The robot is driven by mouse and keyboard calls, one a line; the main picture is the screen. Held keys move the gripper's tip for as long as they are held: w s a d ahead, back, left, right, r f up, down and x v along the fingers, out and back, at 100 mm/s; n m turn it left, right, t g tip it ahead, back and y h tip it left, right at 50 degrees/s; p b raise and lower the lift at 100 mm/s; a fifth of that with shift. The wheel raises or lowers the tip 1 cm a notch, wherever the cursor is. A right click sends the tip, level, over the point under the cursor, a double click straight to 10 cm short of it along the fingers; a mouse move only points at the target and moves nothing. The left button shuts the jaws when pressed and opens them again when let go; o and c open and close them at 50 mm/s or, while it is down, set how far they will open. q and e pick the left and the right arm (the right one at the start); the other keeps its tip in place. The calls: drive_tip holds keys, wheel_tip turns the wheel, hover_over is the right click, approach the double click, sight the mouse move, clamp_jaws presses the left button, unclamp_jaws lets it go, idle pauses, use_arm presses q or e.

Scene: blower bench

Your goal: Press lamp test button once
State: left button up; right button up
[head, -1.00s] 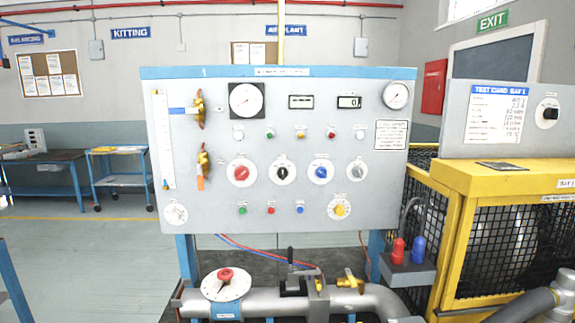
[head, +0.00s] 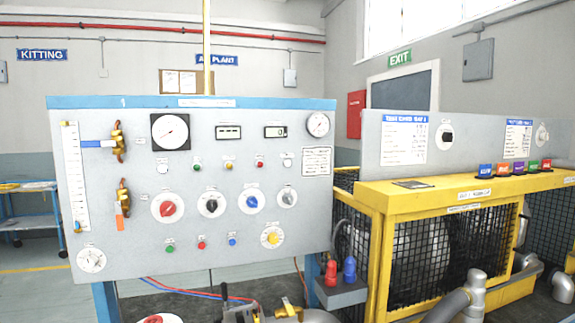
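The grey control panel (head: 140,225) with a blue top strip stands at left and centre. Its lower row holds a green button (head: 169,249), a red button (head: 201,244) and a blue button (head: 232,241). Their labels are too small to read, so I cannot tell which is the lamp test button. Above is a row of small lamps or buttons: white (head: 162,168), green (head: 196,167), yellow (head: 229,166), red (head: 259,163) and white (head: 288,160). Neither of my grippers is in view.
Large knobs, including a red one (head: 167,208) and a yellow one (head: 271,237), sit close to the buttons. Brass valves (head: 118,141) stick out at left. A yellow mesh cage (head: 390,200) stands at right. Pipework lies below the panel.

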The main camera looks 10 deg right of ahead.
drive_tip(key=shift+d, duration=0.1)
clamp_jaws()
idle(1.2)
